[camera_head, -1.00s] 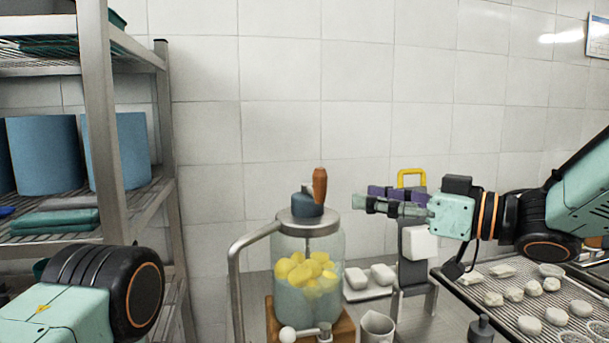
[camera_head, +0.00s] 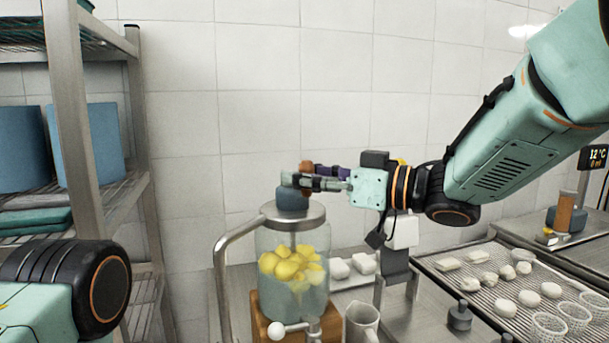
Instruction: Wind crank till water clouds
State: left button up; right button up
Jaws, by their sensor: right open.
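A glass jar (camera_head: 320,303) stands on a wooden base. Pale bluish water and several yellow lumps (camera_head: 288,268) are inside it. On its metal lid (camera_head: 291,214) sits a blue-grey crank hub (camera_head: 291,199) with an upright orange-brown handle (camera_head: 307,167). My right gripper (camera_head: 300,178) reaches in from the right at handle height, its fingers open. The near finger crosses in front of the handle's lower part and the purple far finger is behind. I cannot tell whether either touches it. My left gripper is out of view; only my left arm shows at lower left.
A curved metal bar (camera_head: 220,270) rises left of the jar. A metal jug (camera_head: 361,322) stands at its front right. A rack of pale lumps and mesh baskets (camera_head: 549,327) lies right. A steel shelf (camera_head: 85,130) with blue bins stands left.

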jog(key=shift+s+d+r, duration=0.2)
jog(key=shift+s+d, duration=0.2)
jog(key=shift+d, duration=0.1)
jog(key=shift+w+a+f, duration=0.15)
jog(key=shift+w+a, duration=0.1)
jog(key=shift+a, duration=0.2)
jog(key=shift+w+a+f, duration=0.1)
jog(key=shift+w+a, duration=0.1)
jog(key=shift+a, duration=0.2)
jog(key=c, duration=0.3)
jog(key=shift+w, duration=0.1)
jog(key=shift+c, duration=0.9)
jog(key=shift+d, duration=0.55)
jog(key=c, duration=0.5)
jog(key=shift+a, duration=0.15)
jog(key=shift+a+r, duration=0.1)
jog(key=shift+r, duration=0.05)
